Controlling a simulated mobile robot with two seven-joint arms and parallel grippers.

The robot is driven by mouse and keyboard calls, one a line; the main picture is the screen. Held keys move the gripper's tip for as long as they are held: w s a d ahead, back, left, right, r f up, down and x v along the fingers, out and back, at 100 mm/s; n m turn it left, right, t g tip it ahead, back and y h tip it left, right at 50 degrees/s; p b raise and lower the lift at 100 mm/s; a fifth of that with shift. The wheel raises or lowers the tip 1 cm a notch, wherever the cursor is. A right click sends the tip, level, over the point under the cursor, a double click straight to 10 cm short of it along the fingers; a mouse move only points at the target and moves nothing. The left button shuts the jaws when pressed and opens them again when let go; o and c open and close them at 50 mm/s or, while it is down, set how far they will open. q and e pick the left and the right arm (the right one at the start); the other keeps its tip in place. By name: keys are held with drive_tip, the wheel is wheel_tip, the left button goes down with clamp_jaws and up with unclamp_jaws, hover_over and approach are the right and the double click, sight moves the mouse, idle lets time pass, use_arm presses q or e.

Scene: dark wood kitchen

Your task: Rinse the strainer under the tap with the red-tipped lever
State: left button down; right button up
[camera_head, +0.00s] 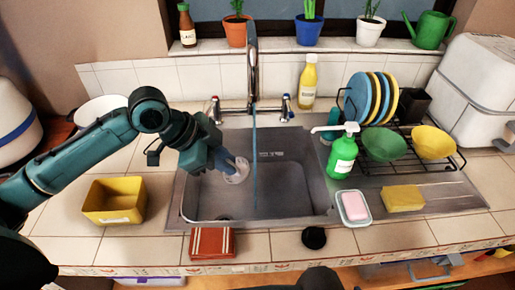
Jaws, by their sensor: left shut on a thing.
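My left gripper (222,160) reaches in from the left over the sink (285,185). It is shut on the strainer (236,173), a small pale round thing partly hidden by the fingers. The tall tap (252,70) stands at the back of the sink. A thin blue stream of water (255,150) falls from it into the basin, and the strainer is just left of this stream, seemingly apart from it. The red-tipped lever (214,103) is left of the tap; a blue-tipped lever (286,103) is on the right.
Right of the basin stand a green soap bottle (343,158), a soap dish (353,208), a yellow sponge (403,198) and a dish rack with plates and bowls (433,143). A yellow box (113,202) is at left.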

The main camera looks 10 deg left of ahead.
idle(0.5)
use_arm(q)
drive_tip(key=s+a+r, duration=0.2)
drive_tip(key=s+r, duration=0.2)
drive_tip(key=shift+s, duration=0.35)
idle(0.4)
